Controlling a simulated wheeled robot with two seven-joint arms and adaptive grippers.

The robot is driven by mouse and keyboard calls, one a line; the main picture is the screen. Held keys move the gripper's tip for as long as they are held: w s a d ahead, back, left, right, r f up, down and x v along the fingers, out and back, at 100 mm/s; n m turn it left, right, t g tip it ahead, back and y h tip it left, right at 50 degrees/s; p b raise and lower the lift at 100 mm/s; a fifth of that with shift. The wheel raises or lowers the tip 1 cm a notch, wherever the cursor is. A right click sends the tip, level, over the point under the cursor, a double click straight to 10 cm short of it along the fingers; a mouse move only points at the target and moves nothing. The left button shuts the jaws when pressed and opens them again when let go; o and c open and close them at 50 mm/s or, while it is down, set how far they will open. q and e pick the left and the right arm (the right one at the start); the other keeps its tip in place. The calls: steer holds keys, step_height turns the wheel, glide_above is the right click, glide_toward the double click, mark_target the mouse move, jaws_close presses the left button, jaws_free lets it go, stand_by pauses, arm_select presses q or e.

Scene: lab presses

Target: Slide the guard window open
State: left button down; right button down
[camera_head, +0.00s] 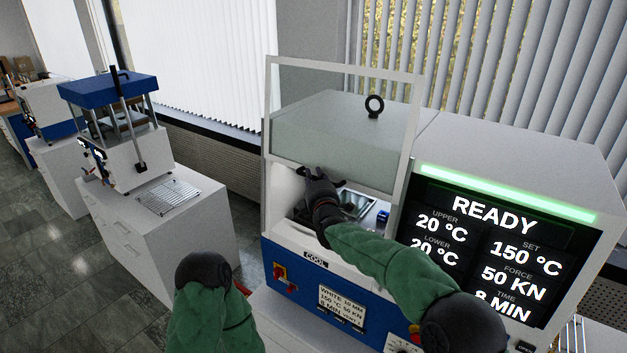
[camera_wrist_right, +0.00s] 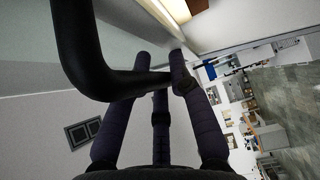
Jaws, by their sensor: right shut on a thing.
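The guard window (camera_head: 341,127) is a clear pane in a pale frame on the front of the press (camera_head: 520,150). It stands raised, its top well above the press housing, with an opening below its lower edge. My right gripper (camera_head: 320,173) is at the black handle (camera_head: 338,183) on that lower edge and is shut on it. In the right wrist view the handle (camera_wrist_right: 85,50) is a thick black bent bar crossing the fingers (camera_wrist_right: 160,62). The fingers partly hide the handle. My left arm shows at the bottom, but its gripper is out of view.
Inside the opening are a metal plate (camera_head: 357,205) and a small blue item (camera_head: 383,216). A lit display (camera_head: 485,250) reads READY, right of the opening. A smaller blue-topped press (camera_head: 112,125) and a wire rack (camera_head: 168,196) stand on a white cabinet at left. Floor lies between.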

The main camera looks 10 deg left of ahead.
steer(key=shift+r, duration=0.2)
steer(key=c, duration=1.4)
jaws_free()
steer(key=shift+f, duration=0.1)
steer(key=v, duration=1.2)
steer(key=shift+w, duration=0.1)
